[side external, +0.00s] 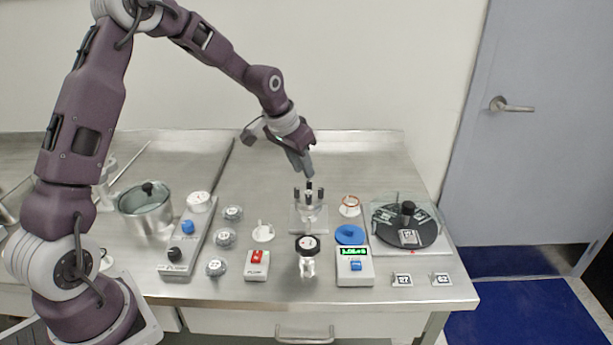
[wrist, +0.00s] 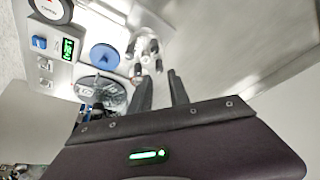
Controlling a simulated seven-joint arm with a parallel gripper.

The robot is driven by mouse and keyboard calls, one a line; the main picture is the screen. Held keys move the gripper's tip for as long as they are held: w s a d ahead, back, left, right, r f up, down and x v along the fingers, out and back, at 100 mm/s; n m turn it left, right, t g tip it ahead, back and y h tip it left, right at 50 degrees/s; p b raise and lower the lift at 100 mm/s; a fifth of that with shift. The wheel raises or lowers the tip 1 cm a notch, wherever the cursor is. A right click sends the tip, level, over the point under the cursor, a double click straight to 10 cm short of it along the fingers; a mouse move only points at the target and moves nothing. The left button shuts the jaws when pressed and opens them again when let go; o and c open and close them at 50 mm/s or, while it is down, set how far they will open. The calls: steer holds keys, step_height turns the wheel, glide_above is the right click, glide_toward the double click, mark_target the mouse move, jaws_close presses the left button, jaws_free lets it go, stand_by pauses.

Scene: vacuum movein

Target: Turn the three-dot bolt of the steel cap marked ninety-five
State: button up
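A steel fixture (side external: 309,217) with several upright dark-topped posts stands near the middle of the bench. It also shows in the wrist view (wrist: 143,48), just beyond my fingertips. Several small round steel caps (side external: 225,238) stand in a column left of it. Their markings and bolt dots are too small to read, so I cannot tell which is marked ninety-five. My gripper (side external: 307,176) points down just above the fixture's posts. In the wrist view my gripper (wrist: 158,75) has its two fingers apart, with nothing visibly held between them.
A glass-lidded pot (side external: 146,208) and a grey knob panel (side external: 177,257) stand left. A red-switch box (side external: 257,262), a green-display box (side external: 354,267), a blue disc (side external: 350,234) and a black turntable (side external: 385,232) stand around the fixture. Bare bench lies behind the fixture.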

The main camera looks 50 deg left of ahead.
steer(key=shift+v, duration=1.2)
